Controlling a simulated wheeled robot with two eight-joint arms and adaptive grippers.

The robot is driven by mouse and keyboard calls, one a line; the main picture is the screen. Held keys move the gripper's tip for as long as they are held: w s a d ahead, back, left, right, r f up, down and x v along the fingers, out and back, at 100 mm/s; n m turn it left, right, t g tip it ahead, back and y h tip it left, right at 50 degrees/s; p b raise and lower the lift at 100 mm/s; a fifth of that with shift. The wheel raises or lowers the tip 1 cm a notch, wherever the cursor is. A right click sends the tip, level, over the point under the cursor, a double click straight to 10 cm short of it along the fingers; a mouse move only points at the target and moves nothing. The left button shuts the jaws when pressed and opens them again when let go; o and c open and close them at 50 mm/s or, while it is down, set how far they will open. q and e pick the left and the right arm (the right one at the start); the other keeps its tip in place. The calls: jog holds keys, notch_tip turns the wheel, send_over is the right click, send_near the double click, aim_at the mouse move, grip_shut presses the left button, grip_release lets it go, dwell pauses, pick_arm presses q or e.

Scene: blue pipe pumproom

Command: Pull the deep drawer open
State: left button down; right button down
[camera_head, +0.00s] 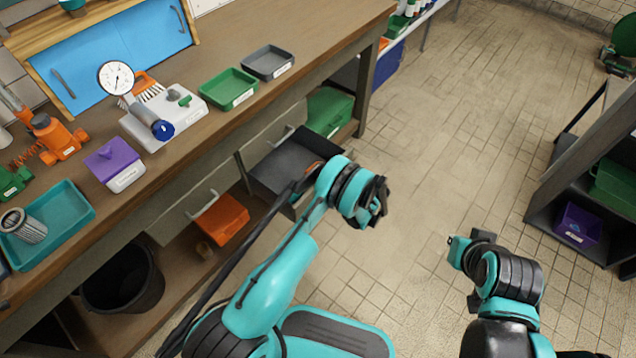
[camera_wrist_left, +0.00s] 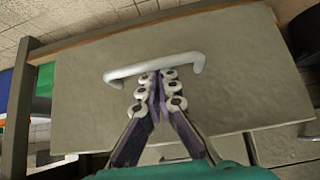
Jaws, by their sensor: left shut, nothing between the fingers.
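The deep drawer (camera_head: 280,165) stands out from the bench front in the head view, with its dark inside showing from above. In the left wrist view its plain grey front (camera_wrist_left: 240,85) fills most of the picture, with a pale bar handle (camera_wrist_left: 150,66) across it. My left gripper (camera_wrist_left: 157,78) is shut, its purple fingertips together at the middle of the handle, with nothing between them. I cannot tell whether they touch the bar. In the head view my left wrist hides that hand and part of the drawer front.
The workbench (camera_head: 315,45) carries a green tray (camera_head: 228,90), a grey tray (camera_head: 268,62) and a gauge (camera_head: 116,78). Below are an orange bin (camera_head: 222,218), a green bin (camera_head: 330,108) and a black bucket (camera_head: 122,278). A shelf rack (camera_head: 545,190) stands right. The tiled floor between is clear.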

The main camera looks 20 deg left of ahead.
pick_arm(q)
jog(key=shift+s+d, duration=0.3)
jog(key=shift+d, duration=0.4)
jog(key=shift+s+d, duration=0.3)
jog(key=shift+d, duration=0.45)
jog(key=shift+s+d, duration=0.3)
jog(key=shift+d, duration=0.4)
jog(key=v, duration=1.1)
jog(key=shift+w+d+r, duration=0.2)
jog(key=shift+d+r, duration=0.05)
jog(key=shift+r, duration=0.1)
